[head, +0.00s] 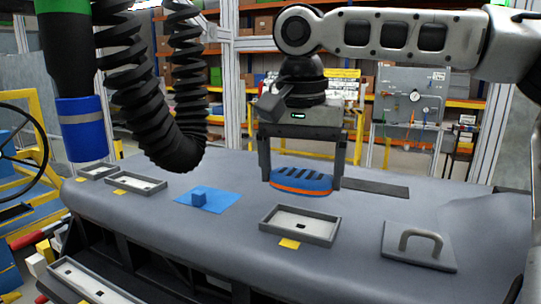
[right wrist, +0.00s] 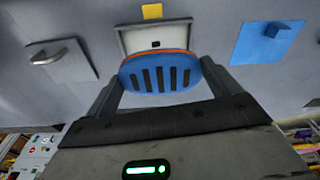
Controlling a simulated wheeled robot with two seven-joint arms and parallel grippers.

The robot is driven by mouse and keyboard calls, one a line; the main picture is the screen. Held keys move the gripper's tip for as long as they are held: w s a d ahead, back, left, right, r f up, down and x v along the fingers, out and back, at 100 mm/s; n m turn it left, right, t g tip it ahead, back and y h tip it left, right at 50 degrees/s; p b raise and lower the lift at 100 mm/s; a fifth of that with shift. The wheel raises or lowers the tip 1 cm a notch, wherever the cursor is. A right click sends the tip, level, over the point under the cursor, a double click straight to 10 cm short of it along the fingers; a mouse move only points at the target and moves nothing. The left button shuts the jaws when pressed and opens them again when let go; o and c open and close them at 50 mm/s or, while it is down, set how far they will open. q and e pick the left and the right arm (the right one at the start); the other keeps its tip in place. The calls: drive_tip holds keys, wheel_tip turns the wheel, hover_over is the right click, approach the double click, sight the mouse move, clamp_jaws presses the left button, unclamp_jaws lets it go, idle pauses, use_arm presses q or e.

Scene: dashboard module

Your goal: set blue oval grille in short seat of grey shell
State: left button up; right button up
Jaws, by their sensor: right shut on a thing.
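The blue oval grille (head: 302,181) has dark slots and an orange lower rim. My right gripper (head: 303,184) is shut on it, with one finger at each end, and holds it level above the grey shell (head: 230,235). In the right wrist view the grille (right wrist: 160,74) covers one edge of a framed rectangular seat (right wrist: 124,40). In the head view this seat (head: 334,236) lies in front of and below the grille, with a yellow tag at its front. The grille is apart from the seat in the head view. My left gripper is not seen.
Other framed seats (head: 163,190) lie at the shell's left, and a long one (head: 70,272) at the lower front. A blue mat with a blue block (head: 198,195) lies left of the grille. A handled plate (head: 420,254) is at right. Black coiled hoses (head: 125,75) hang at left.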

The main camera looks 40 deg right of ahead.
sight(300, 195)
drive_tip(key=shift+s+r, duration=0.15)
drive_tip(key=shift+s, duration=0.25)
drive_tip(key=shift+w+a+f+b, duration=0.1)
drive_tip(key=shift+f+b, duration=0.65)
drive_tip(key=shift+f, duration=2.25)
drive_tip(key=o, duration=0.7)
drive_tip(key=shift+o, duration=0.2)
drive_tip(key=shift+r, duration=0.4)
wheel_tip(300, 195, up, 15)
drive_tip(key=s+a+p, duration=0.1)
drive_tip(key=shift+a, duration=0.3)
